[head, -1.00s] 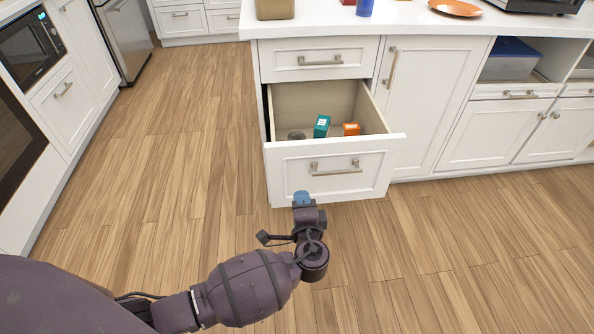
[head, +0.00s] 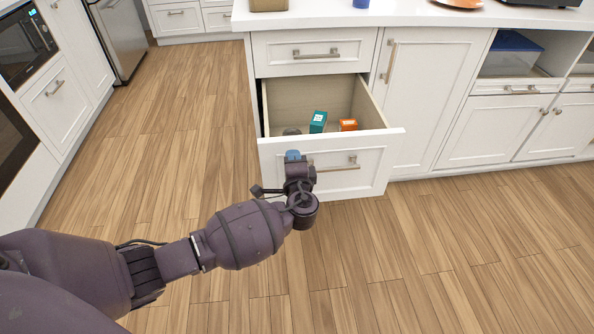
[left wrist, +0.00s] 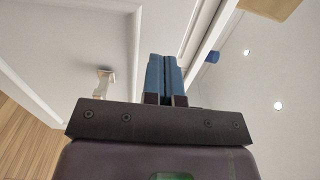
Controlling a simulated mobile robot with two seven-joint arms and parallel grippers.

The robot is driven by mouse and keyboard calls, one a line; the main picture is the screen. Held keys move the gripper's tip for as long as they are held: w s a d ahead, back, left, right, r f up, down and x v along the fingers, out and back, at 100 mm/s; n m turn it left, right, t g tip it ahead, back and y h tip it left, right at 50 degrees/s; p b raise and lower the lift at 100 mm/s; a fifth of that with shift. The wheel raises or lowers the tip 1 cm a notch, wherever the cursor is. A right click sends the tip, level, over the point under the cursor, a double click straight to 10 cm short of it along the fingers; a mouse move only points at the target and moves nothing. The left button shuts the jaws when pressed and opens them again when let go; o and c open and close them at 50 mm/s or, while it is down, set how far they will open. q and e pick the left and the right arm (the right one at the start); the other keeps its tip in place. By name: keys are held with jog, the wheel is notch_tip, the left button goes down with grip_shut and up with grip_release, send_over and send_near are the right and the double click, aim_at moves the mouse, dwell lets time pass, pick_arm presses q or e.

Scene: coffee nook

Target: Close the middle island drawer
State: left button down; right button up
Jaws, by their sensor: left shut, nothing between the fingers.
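The middle island drawer (head: 372,175) stands pulled out in the head view, under a shut top drawer. Inside it lie a teal box (head: 318,122), an orange box (head: 348,125) and a dark round item (head: 292,131). My left gripper (head: 293,155) is shut and empty, with its blue fingertips at the drawer's front, near the left end of the handle (head: 335,165). In the left wrist view the shut blue fingers (left wrist: 164,76) point at a white panel. I cannot tell whether they touch it. My right gripper is not in view.
The island counter (head: 420,17) above holds a blue cup (head: 361,3) and an orange plate (head: 460,3). A tall cabinet door (head: 425,100) is shut right of the drawer. Wood floor (head: 180,150) in front is clear. Ovens and cabinets line the left side.

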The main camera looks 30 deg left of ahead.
pick_arm(q)
jog(key=shift+x, duration=0.95)
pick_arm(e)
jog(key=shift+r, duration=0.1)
